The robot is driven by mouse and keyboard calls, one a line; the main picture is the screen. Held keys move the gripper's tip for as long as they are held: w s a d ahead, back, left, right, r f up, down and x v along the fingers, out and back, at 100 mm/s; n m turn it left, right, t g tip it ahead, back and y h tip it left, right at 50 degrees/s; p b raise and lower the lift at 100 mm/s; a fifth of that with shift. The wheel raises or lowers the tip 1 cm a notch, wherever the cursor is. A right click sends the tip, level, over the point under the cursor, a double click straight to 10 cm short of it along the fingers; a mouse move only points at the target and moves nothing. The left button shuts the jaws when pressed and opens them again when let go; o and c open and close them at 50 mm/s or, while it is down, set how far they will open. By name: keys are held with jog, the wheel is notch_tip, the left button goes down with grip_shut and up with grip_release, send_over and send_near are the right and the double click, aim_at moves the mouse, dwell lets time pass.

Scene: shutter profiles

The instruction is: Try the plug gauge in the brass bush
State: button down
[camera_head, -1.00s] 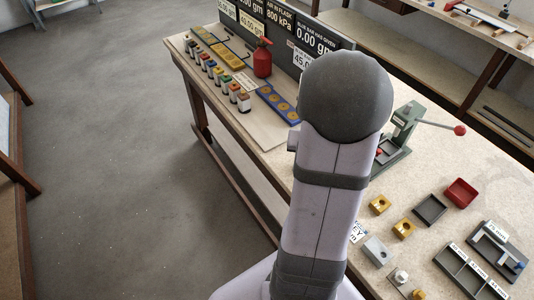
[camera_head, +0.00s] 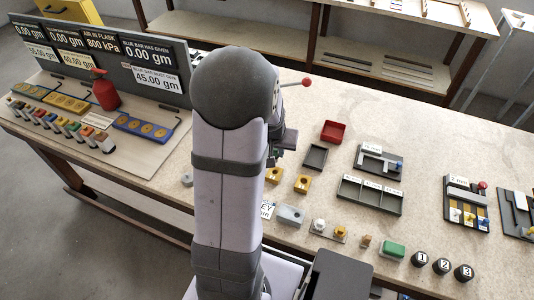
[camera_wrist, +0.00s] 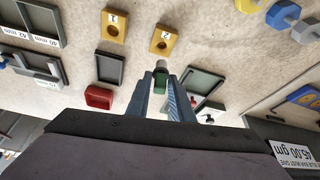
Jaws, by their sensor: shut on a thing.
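My gripper (camera_wrist: 162,85) is shut on a plug gauge (camera_wrist: 158,80) with a green handle and a grey metal end that points out past the fingertips. Two brass blocks with round holes, marked 2 (camera_wrist: 163,39) and 1 (camera_wrist: 114,26), lie beyond the gauge in the wrist view. The gauge's end shows just below block 2 in that picture, apart from both holes. In the head view the brass blocks (camera_head: 273,175) (camera_head: 302,184) sit on the bench right of my arm.
A dark tray (camera_head: 316,156), a red tray (camera_head: 333,132), a grey block (camera_head: 291,214) and a compartment tray (camera_head: 370,196) stand near the brass blocks. A lever with a red knob (camera_head: 307,82) rises behind my arm. Bare bench lies at the back right.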

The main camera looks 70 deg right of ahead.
jog(key=shift+d+r+m+g, duration=0.1)
jog(key=shift+m+g, duration=0.2)
jog(key=shift+m, duration=0.5)
jog(key=shift+s, duration=0.1)
jog(key=b, duration=0.4)
send_over(274, 175)
jog(key=d, duration=0.1)
jog(key=shift+d+f, duration=0.15)
jog(key=shift+f, duration=2.4)
jog(key=shift+f+b, duration=0.2)
jog(key=shift+b, duration=0.3)
jog(key=shift+f+b, duration=0.3)
jog(key=shift+b, duration=0.3)
jog(key=shift+r, duration=0.35)
dwell(0.5)
jog(key=shift+f, duration=0.1)
dwell(1.9)
